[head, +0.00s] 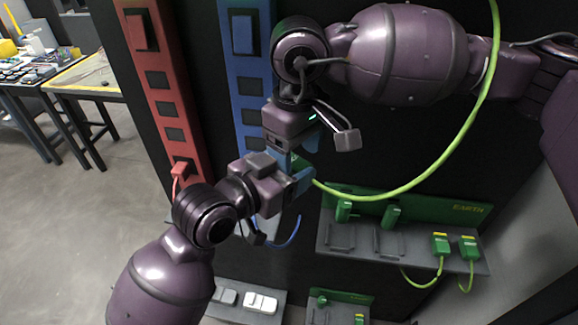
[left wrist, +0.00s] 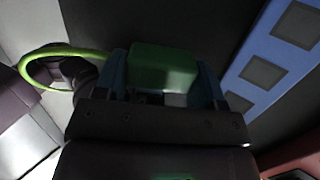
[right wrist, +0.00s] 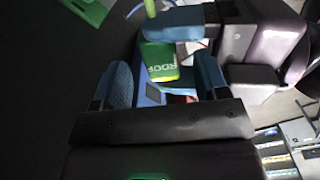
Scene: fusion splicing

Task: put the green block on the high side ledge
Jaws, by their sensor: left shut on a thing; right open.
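My left gripper (head: 298,178) is shut on a green block (right wrist: 160,62), which shows lettering in the right wrist view. The block also sits between the blue fingers in the left wrist view (left wrist: 163,66). In the head view it is mostly hidden by the grippers. A bright green cable (head: 420,180) runs from it, rising to the upper right. My right gripper (head: 300,140) is open just above the left one, its fingers apart, with the block beyond them in its wrist view. A grey ledge (head: 345,262) with a green EARTH panel (head: 425,207) stands lower right; I cannot tell which ledge is the high side one.
Two green plugs (head: 440,244) sit at the ledge's right end; its left slots look empty. A red rail (head: 160,80) and a blue rail (head: 245,85) stand on the dark wall. Tables (head: 85,80) stand far left.

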